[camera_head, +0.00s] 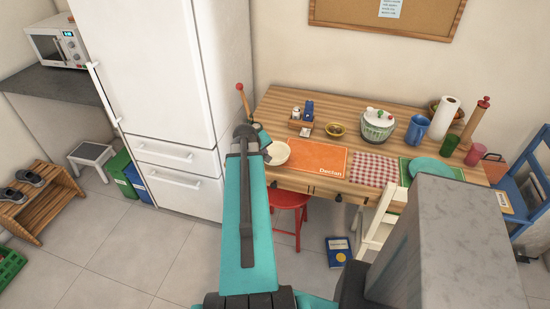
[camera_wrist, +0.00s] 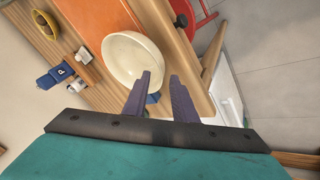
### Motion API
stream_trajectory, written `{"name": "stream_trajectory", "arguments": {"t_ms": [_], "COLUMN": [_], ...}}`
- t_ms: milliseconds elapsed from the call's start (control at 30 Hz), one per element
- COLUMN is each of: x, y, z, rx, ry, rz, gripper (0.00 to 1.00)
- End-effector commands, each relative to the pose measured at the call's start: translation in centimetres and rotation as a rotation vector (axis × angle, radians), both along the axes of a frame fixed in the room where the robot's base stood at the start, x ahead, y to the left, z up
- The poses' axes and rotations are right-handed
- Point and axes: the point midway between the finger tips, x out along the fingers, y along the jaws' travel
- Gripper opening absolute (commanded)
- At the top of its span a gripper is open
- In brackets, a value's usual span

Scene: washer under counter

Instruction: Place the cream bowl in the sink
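The cream bowl (camera_head: 279,153) sits upright on the left end of the wooden table, beside the orange placemat. In the wrist view the bowl (camera_wrist: 127,52) is large and empty, just ahead of my gripper (camera_wrist: 159,77). The two dark fingers are apart. The left fingertip overlaps the bowl's near side and the right one shows just outside its rim; I cannot tell whether either touches. In the head view my arm hides most of the gripper. No sink is in view.
A white fridge (camera_head: 165,80) stands close on the left. A red stool (camera_head: 288,199) is under the front edge.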

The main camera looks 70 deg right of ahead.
Motion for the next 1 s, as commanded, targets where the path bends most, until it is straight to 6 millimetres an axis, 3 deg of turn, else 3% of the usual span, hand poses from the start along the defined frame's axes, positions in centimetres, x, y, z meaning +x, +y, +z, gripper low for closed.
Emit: {"name": "stream_trajectory", "arguments": {"t_ms": [367,1000], "x": [0.1,0.6], "y": [-0.3,-2.7], "z": [-0.4,-4.3], "rx": [0.001,0.000], "ry": [0.001,0.001], "rz": [0.001,0.002], "gripper": [0.25,0.25]}}
